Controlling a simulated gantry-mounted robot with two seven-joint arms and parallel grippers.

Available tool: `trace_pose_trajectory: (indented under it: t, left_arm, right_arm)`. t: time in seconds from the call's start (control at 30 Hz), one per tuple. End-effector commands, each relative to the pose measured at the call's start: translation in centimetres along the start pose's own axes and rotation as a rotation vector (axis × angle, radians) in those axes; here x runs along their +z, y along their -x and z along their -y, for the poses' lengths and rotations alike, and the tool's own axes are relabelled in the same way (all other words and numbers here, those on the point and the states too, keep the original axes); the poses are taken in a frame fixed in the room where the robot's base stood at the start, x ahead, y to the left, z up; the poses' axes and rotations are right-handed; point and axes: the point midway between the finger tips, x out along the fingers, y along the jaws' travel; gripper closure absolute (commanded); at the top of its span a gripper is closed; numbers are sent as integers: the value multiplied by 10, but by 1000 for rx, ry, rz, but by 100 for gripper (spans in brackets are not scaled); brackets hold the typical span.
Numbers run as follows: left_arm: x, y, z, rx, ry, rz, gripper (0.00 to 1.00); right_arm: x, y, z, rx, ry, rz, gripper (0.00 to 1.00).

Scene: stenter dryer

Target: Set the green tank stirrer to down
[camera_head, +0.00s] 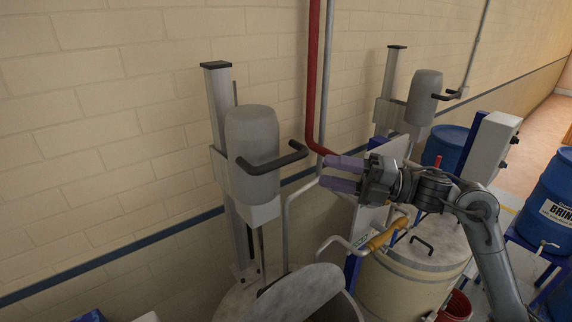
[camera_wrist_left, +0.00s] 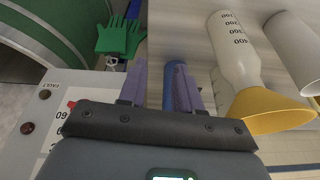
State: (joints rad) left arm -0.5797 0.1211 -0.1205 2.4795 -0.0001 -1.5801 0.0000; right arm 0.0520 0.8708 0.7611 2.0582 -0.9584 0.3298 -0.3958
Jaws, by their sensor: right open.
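Two stirrers with grey motor housings stand on wall-side columns in the head view: a near one (camera_head: 252,150) and a far one (camera_head: 425,95). Each has a black handle; the near handle (camera_head: 285,158) points right. Both housings sit high on their columns. The near tank lid (camera_head: 300,292) is grey, and its tank's colour cannot be told. My right gripper (camera_head: 325,172) is open and empty, its purple fingers pointing left, just right of the near handle, with no clear contact. My left gripper (camera_wrist_left: 160,85) shows only in the left wrist view, fingers apart.
A cream tank (camera_head: 410,275) with a hinged lid stands below the right arm. A red pipe (camera_head: 312,80) runs down the wall. Blue drums (camera_head: 555,195) stand at right. In the left wrist view are green gloves (camera_wrist_left: 120,38), a bottle (camera_wrist_left: 232,55) and a yellow funnel (camera_wrist_left: 268,110).

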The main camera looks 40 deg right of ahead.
Motion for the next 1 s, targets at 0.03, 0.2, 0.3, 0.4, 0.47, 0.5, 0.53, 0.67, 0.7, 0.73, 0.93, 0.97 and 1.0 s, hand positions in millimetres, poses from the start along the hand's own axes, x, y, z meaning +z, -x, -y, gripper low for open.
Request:
trace_pose_trajectory:
  t: [0.03,0.2,0.3,0.4,0.47,0.5,0.53,0.67,0.7,0.73,0.93,0.97,1.0]
  left_arm:
    - [0,0,0,0,0,0,67]
    - [-2,8,0,0,1,0,67]
    - [-5,16,1,0,1,0,67]
    - [-8,25,1,0,2,0,67]
    - [-10,30,1,0,2,0,67]
    - [-11,33,1,0,2,0,67]
    - [-12,36,2,0,2,0,67]
    - [-14,45,2,0,2,-1,67]
    - [-15,47,2,0,2,-1,67]
    - [-16,49,2,0,2,-1,67]
    - [-17,54,2,0,2,-1,67]
    - [-17,54,2,0,2,-1,67]
    - [-17,54,2,0,2,-1,67]
  right_arm:
    - [-1,1,-5,3,12,-14,57]
    - [-3,-9,-13,9,24,-32,57]
    - [-4,-22,-14,9,23,-32,57]
    - [-4,-39,-15,11,22,-31,57]
    - [-4,-49,-15,10,22,-31,57]
    - [-4,-55,-16,11,21,-31,57]
    - [-4,-60,-16,11,21,-31,57]
    - [-5,-79,-14,10,21,-30,57]
    - [-5,-84,-14,11,21,-29,57]
    - [-5,-87,-14,12,21,-29,57]
    - [-6,-101,-11,9,22,-29,57]
    - [-6,-102,-11,9,22,-29,57]
    - [-6,-102,-10,9,22,-28,57]
